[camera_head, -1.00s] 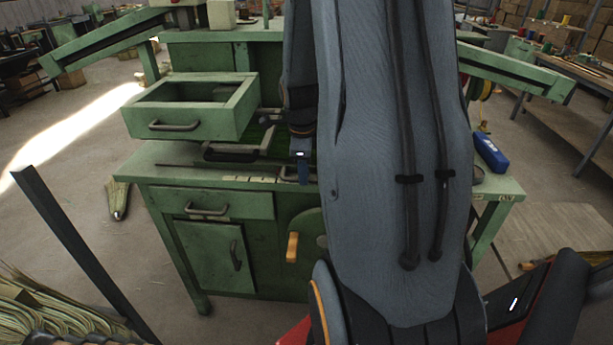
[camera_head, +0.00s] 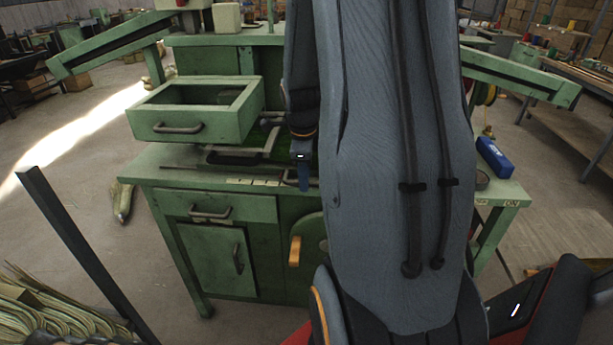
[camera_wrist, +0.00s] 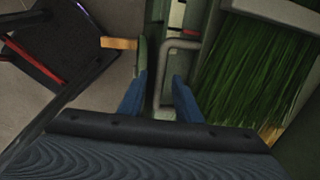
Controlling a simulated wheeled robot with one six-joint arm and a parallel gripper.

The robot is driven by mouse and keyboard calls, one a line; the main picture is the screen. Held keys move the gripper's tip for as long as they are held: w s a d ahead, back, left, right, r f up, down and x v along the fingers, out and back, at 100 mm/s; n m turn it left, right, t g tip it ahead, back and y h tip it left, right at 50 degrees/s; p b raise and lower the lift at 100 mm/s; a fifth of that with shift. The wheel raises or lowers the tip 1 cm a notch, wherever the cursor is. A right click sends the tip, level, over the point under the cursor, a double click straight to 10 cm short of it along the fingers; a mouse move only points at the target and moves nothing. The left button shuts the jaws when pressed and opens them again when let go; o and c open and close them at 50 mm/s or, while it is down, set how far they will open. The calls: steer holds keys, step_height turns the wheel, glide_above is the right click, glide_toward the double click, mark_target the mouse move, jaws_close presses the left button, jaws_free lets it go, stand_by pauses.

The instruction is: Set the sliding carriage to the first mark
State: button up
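My gripper (camera_head: 303,183) is over the front of the green bench top, mostly hidden behind my arm in the head view. In the wrist view its two blue fingers (camera_wrist: 160,82) are spread apart. A grey metal loop handle (camera_wrist: 180,44) runs between them, with a gap visible on either side; I cannot tell whether they touch it. In the head view the handle (camera_head: 289,174) shows beside the fingers. I cannot make out the carriage body clearly. Several pale mark plates (camera_head: 240,181) lie in a row along the front edge, left of my gripper.
An open green drawer box (camera_head: 196,112) stands above the bench's left side. Green bristles (camera_wrist: 255,65) lie right of the handle in the wrist view. An orange crank grip (camera_head: 295,251) sticks out in front. A blue box (camera_head: 494,157) lies on the right.

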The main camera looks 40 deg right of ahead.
step_height(320, 180, up, 7)
steer(key=s+a+b, duration=0.1)
steer(key=shift+r, duration=0.15)
steer(key=shift+a, duration=0.15)
stand_by(0.5)
steer(key=s+a+f+n, duration=0.2)
steer(key=a+n, duration=0.6)
steer(key=n, duration=0.1)
steer(key=s+a+f+n+y, duration=0.1)
steer(key=s+a+f+n, duration=0.1)
steer(key=a+n, duration=0.6)
steer(key=s+a+f+n, duration=0.1)
steer(key=s+a+n, duration=0.3)
steer(key=a+n, duration=0.4)
steer(key=shift+s+a+f+n+g, duration=0.3)
steer(key=shift+f+n, duration=0.1)
steer(key=shift+n, duration=0.8)
